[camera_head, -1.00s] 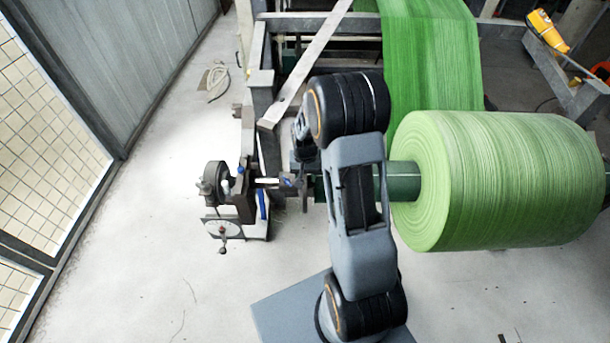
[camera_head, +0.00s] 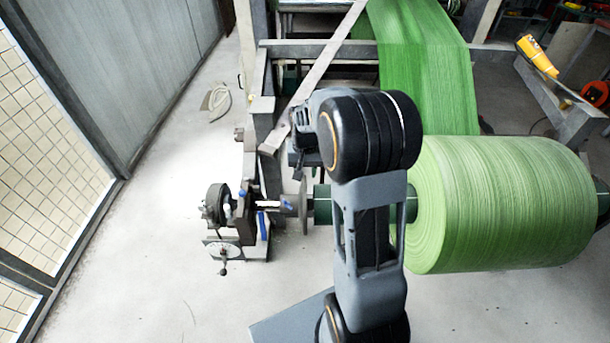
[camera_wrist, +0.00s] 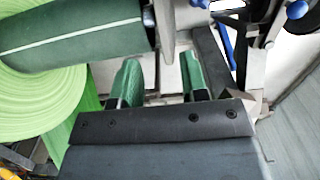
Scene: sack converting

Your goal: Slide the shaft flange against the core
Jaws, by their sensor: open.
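The dark green core (camera_head: 322,204) sticks out of the left end of the green roll, partly hidden behind my arm. It also shows at the upper left of the wrist view (camera_wrist: 70,40). The shaft flange (camera_head: 303,206) is a thin grey disc seen nearly edge-on, just left of the core's end. In the wrist view, a grey edge that looks like the flange (camera_wrist: 168,25) stands by the core's end; I cannot tell whether they touch. My gripper (camera_wrist: 160,80) is open and empty, its green-padded fingers apart, below the core in that view. In the head view, my arm mostly hides it.
The green roll (camera_head: 505,205) fills the right side. A dark shaft support with a handwheel (camera_head: 216,205) and blue parts stands at the left. A slanted grey bar (camera_head: 320,75) and frame rise behind. A yellow device (camera_head: 537,55) sits at upper right.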

